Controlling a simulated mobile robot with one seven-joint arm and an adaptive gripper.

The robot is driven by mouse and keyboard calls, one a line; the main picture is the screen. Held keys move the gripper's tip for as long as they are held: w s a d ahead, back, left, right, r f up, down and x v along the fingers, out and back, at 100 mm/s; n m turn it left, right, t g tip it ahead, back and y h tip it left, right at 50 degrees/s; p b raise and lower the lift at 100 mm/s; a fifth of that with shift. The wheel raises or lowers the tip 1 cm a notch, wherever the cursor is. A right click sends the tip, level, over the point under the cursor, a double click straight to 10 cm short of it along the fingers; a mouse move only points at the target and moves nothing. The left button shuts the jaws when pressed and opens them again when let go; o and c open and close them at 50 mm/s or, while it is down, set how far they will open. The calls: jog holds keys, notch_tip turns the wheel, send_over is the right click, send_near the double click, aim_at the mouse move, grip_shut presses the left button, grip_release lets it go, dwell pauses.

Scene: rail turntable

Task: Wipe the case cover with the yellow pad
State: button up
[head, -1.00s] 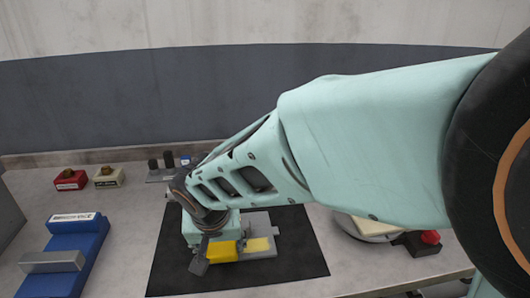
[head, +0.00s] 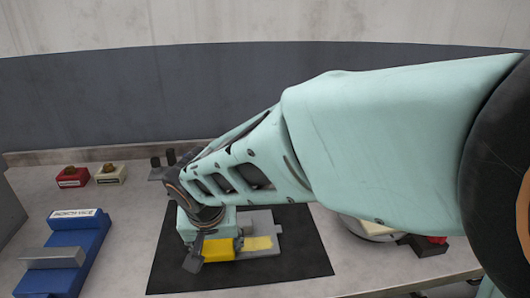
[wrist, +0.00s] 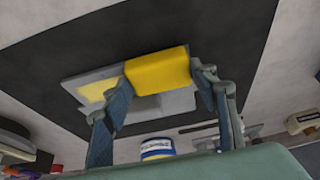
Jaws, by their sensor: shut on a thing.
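The yellow pad (head: 219,250) is between the fingers of my gripper (head: 212,244), which is shut on it. In the wrist view the pad (wrist: 158,70) shows between my gripper's two fingers (wrist: 163,80). The grey case cover (head: 262,221) lies flat on a black mat; it also shows in the wrist view (wrist: 180,101). A pale yellow patch (head: 258,243) is on the cover, just right of the pad. The pad is over the cover's left part and looks low on it; I cannot tell if they touch. My gripper hides the cover's far left part.
The black mat (head: 300,270) lies on the grey bench. A blue vice (head: 85,240) stands at left, with a red block (head: 72,178) and a cream block (head: 110,175) behind. A round pale device (head: 368,229) and a red-topped box (head: 428,246) are at right.

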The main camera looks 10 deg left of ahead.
aim_at(242, 255)
jog(key=shift+w+d+f, duration=0.1)
jog(key=shift+d+f, duration=0.05)
jog(key=shift+d, duration=0.75)
jog(key=shift+d, duration=0.15)
jog(key=shift+w+d, duration=0.15)
jog(key=shift+d, duration=0.6)
jog(key=shift+w+d, duration=0.1)
jog(key=shift+d, duration=0.6)
jog(key=shift+w+d+r+p, duration=0.15)
jog(key=shift+w+d+p, duration=0.1)
jog(key=shift+d, duration=0.5)
jog(key=shift+w+d+r+p, duration=0.15)
jog(key=shift+w+d+p, duration=0.1)
jog(key=shift+d, duration=0.45)
jog(key=shift+w+d, duration=0.2)
jog(key=shift+d, duration=0.55)
jog(key=shift+w+d, duration=0.2)
jog(key=shift+d, duration=0.5)
jog(key=shift+f, duration=0.1)
